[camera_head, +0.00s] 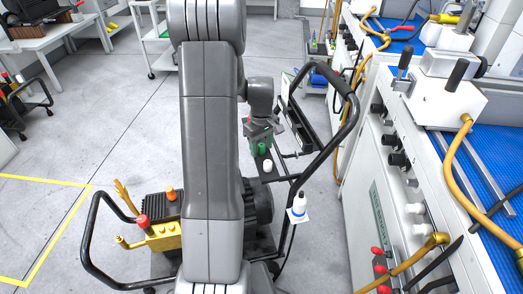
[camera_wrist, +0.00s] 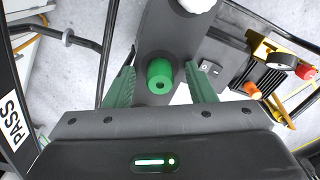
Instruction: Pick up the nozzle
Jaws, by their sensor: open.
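A short green cylinder with a hole in its end, which looks like the nozzle (camera_wrist: 160,76), stands on a dark grey plate (camera_wrist: 168,35) in the wrist view. In the head view the green nozzle (camera_head: 263,149) shows just below my gripper (camera_head: 262,132). In the wrist view my gripper (camera_wrist: 161,70) is open. Its two green fingers are on either side of the nozzle, with gaps on both sides. I cannot tell how far the fingertips are above the plate. A white round piece (camera_head: 267,165) is close to the nozzle on the plate.
An orange cap (camera_head: 171,194) and a yellow block with a red knob (camera_head: 143,221) are at the lower left. A black tubular handle (camera_head: 338,125) rises right of my gripper. A white bottle (camera_head: 299,204) and the test bench (camera_head: 440,110) are further right.

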